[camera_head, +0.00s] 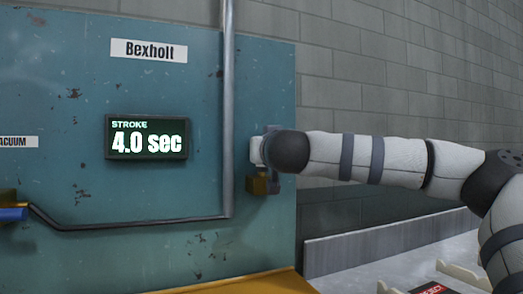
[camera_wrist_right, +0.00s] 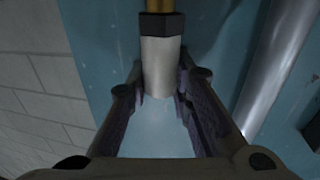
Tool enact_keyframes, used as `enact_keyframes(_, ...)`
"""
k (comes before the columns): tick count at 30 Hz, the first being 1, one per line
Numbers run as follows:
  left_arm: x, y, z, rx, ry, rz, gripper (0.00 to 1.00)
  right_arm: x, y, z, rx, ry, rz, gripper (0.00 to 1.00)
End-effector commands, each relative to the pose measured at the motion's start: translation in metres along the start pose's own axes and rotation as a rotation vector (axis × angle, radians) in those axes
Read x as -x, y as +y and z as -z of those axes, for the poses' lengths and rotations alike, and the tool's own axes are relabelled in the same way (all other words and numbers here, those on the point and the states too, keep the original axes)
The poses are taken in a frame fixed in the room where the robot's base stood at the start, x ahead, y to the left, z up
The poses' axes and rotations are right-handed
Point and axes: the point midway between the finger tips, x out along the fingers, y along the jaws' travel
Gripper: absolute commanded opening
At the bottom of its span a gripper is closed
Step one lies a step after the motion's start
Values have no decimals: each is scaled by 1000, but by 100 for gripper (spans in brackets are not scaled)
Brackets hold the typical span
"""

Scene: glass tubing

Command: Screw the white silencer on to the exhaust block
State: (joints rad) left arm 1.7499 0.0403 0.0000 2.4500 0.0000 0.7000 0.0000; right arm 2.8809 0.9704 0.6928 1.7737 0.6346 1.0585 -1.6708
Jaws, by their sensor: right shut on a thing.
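My right gripper (camera_head: 262,150) is at the right edge of the teal panel, with its arm coming in from the right. In the right wrist view its two dark fingers (camera_wrist_right: 160,95) are on either side of the white silencer (camera_wrist_right: 161,65), and it is shut on it. The silencer's far end meets a dark collar with a brass-coloured part (camera_wrist_right: 164,6) beyond it. Whether the threads are engaged cannot be seen. In the head view a brass-coloured block (camera_head: 259,184), seemingly the exhaust block, shows just below the gripper. My left gripper is not in view.
The teal panel (camera_head: 80,95) carries a display (camera_head: 147,137) reading "STROKE 4.0 sec". A grey vertical pipe (camera_head: 228,110) runs just left of my gripper. A blue and brass fitting (camera_head: 12,213) is at the far left. A grey block wall (camera_head: 390,60) stands behind.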

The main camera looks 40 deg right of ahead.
Motion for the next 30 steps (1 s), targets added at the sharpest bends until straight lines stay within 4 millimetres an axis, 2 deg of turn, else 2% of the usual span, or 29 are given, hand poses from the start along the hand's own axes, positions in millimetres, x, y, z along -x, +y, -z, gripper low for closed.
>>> enact_keyframes(4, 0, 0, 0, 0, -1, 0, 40, 0, -1, -2, 2, -4, 4, 0)
enact_keyframes(5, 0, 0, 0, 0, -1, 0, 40, 0, -1, -2, 2, -5, 4, 22)
enact_keyframes(7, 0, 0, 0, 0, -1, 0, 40, 0, -1, -2, 1, -5, 4, 38)
enact_keyframes(8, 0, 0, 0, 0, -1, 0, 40, 0, -1, -2, 1, -5, 4, 41)
enact_keyframes(17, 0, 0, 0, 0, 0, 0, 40, 0, 1, 0, -4, -4, 26, 41)
enact_keyframes(24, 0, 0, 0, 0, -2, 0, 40, -1, 4, 0, -18, -3, 405, 41)
enact_keyframes(30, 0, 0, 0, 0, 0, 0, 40, -1, 1, -2, -8, -10, 565, 41)
